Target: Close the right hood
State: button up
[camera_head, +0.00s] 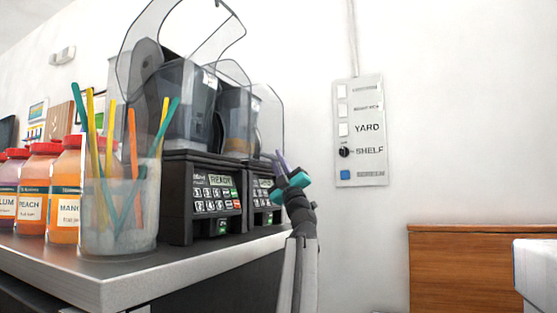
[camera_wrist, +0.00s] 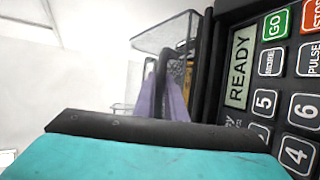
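Two black blender machines with keypads stand side by side on the counter. The right machine (camera_head: 262,190) is partly hidden behind the left one (camera_head: 203,195). A clear smoky hood panel (camera_head: 270,112) rises at the right machine and looks raised. Its outline overlaps the left machine's hood (camera_head: 138,62), which stands open. My gripper (camera_head: 280,160) is at the front right edge of the right machine.
A clear cup (camera_head: 120,225) of colored sticks and several red-lidded jars (camera_head: 70,185) stand on the counter's left (camera_head: 150,275). A wall switch panel (camera_head: 359,130) hangs to the right. The space between it and the machines looks clear.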

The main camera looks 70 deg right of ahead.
jog(key=shift+o, duration=0.3)
jog(key=shift+w+a+f, duration=0.1)
jog(key=shift+w+f, duration=0.2)
jog(key=shift+f, duration=0.05)
jog(key=shift+s+f, duration=0.1)
jog(key=p+v, duration=0.4)
jog(key=v, duration=0.9)
jog(key=shift+s, duration=0.4)
jog(key=shift+a, duration=0.15)
